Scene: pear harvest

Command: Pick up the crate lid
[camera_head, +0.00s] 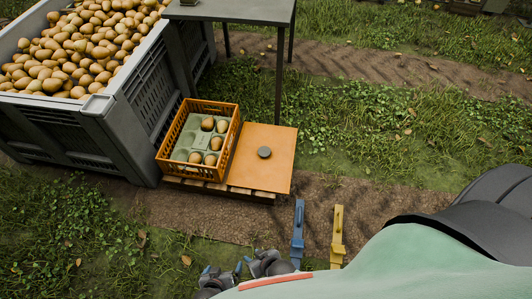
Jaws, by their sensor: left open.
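The crate lid (252,174) is a flat orange-tan panel with a round dark grey knob (264,152) near its middle. It lies flat, just right of the orange crate (234,125), on a low wooden pallet (232,191). The open crate holds several pears in a grey-green tray. My left gripper (222,269) is low at the bottom edge, open, small and partly hidden by my pale green body. It is well in front of the lid and apart from it. My right gripper cannot be made out.
A large grey bin (124,112) full of pears stands left of the crate. A grey table (235,10) stands behind, its leg near the lid's far edge. A blue item (297,235) and a yellow item (338,238) are in front. Grass and a dirt strip lie to the right.

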